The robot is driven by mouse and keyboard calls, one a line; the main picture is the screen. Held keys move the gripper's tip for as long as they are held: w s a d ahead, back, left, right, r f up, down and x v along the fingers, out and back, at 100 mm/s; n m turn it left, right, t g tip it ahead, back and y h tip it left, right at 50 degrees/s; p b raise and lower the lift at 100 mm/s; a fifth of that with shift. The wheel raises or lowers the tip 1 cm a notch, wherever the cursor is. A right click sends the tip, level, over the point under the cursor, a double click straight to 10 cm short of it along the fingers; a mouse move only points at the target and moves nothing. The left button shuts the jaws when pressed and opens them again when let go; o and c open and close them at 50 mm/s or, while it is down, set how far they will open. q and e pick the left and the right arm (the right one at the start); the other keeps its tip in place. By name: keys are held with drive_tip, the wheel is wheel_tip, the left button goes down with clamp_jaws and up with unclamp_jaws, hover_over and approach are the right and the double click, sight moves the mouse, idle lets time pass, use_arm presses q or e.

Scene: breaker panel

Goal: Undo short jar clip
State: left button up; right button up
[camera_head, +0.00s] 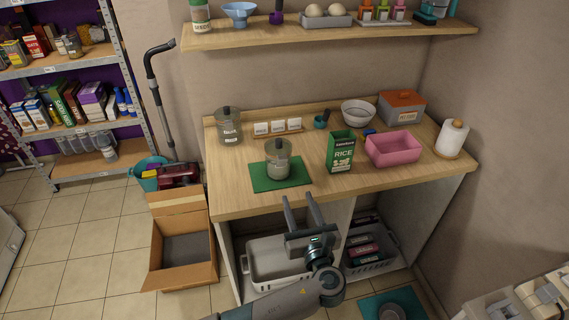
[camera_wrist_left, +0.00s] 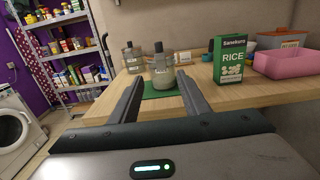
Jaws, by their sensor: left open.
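The short jar (camera_head: 278,160) stands upright on a green mat (camera_head: 262,183) on the wooden counter. It is clear glass with a dark lid and a pale label; its clip is too small to make out. A taller jar (camera_head: 228,126) stands behind it to the left. My left gripper (camera_head: 301,202) is open and empty at the counter's front edge, pointing at the counter, apart from the jar. In the left wrist view the short jar (camera_wrist_left: 163,68) shows beyond and between the open fingers (camera_wrist_left: 160,88). My right gripper is not in view.
A green rice box (camera_head: 340,152) stands right of the mat, with a pink bin (camera_head: 393,148) beside it. Small label cards (camera_head: 277,127) stand behind the jar. A paper towel roll (camera_head: 452,138) is at the right end. A shelf (camera_head: 330,32) hangs above.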

sight(284, 162)
use_arm(q)
drive_tip(key=p+x, duration=0.4)
drive_tip(key=x, duration=1.2)
drive_tip(key=shift+w, duration=0.15)
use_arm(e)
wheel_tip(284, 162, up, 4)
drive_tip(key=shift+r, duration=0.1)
